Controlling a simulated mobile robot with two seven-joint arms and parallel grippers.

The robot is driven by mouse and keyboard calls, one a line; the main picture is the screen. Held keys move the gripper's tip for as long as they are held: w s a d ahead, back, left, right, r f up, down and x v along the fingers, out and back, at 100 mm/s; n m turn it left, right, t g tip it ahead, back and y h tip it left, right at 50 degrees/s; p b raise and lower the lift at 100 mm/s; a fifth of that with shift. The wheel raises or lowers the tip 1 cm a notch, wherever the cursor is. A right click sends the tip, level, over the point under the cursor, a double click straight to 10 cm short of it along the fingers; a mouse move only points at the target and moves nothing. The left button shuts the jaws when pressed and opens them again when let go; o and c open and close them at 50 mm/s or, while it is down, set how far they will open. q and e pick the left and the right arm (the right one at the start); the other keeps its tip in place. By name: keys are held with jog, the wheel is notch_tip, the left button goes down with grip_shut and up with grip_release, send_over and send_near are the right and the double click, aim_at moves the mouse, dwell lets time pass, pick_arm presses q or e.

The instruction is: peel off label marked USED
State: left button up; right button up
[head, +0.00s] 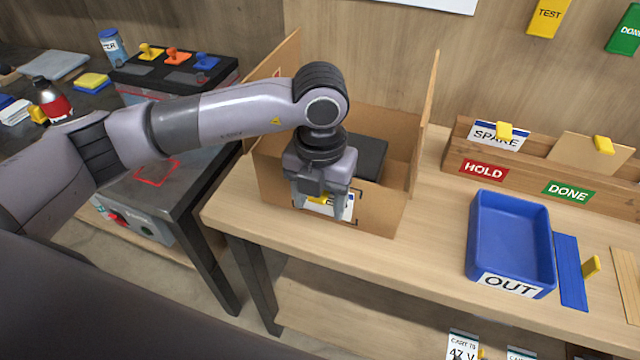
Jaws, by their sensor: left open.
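A white label (344,207) with a blue edge and a yellow tab (318,199) is on the front wall of an open cardboard box (378,213). Its printing is mostly hidden behind my gripper, so I cannot read whether it says USED. My left gripper (320,207) points down at the box's front wall, with its fingers apart on either side of the yellow tab. I cannot tell whether a finger touches the label. A dark block-like item (368,155) sits inside the box. My right gripper is not in view.
The box stands on a wooden bench (435,235) with raised flaps at its sides. To the right are a blue OUT tray (512,205), a blue strip (570,270) and a wooden rack (560,170) with HOLD and DONE signs. A battery-like unit (175,75) stands on the dark table at left.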

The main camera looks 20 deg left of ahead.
pick_arm(q)
grip_shut()
dwell(0.4)
jog(key=shift+s, duration=1.5)
dwell(0.9)
jog(key=s, duration=0.6)
jog(key=shift+a, duration=0.2)
dwell(0.3)
